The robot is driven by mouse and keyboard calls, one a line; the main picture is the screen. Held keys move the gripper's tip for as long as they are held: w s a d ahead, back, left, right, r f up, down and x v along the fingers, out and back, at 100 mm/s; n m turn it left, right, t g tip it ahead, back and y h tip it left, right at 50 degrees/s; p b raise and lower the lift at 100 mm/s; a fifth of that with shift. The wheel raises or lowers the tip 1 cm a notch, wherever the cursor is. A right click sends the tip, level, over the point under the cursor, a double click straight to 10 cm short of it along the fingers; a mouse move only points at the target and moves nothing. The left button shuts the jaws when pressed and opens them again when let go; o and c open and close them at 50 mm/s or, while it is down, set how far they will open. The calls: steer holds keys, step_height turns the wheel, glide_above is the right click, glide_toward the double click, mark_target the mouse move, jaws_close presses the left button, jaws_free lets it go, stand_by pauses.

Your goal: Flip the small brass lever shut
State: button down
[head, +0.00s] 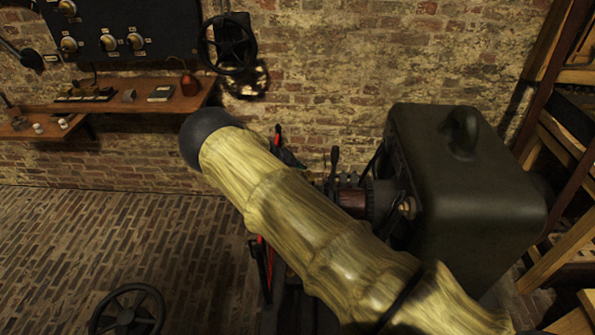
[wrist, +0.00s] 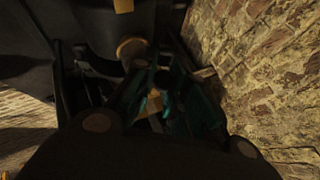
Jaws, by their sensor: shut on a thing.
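In the wrist view my gripper (wrist: 158,98) reaches into a dark machine, its two teal-padded fingers close around a small brass-coloured piece (wrist: 153,104). This piece looks like the small brass lever, but the view is dark and its angle cannot be told. A round brass-coloured fitting (wrist: 132,49) shows just beyond the fingers. In the head view my arm covers the gripper and the lever.
A large dark metal housing (head: 465,190) stands right of my arm, with an upright dark handle (head: 334,162) beside it. A handwheel (head: 127,308) is at lower left. A wooden shelf (head: 125,104) and a black knob panel (head: 125,30) are on the brick wall.

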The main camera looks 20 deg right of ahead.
steer(key=shift+f, duration=0.1)
stand_by(0.3)
steer(key=c, duration=1.6)
jaws_free()
steer(key=shift+o, duration=0.2)
steer(key=shift+a+r, duration=0.3)
steer(key=shift+r, duration=0.2)
steer(key=v, duration=1.1)
steer(key=shift+s, duration=0.15)
steer(key=shift+f, duration=0.15)
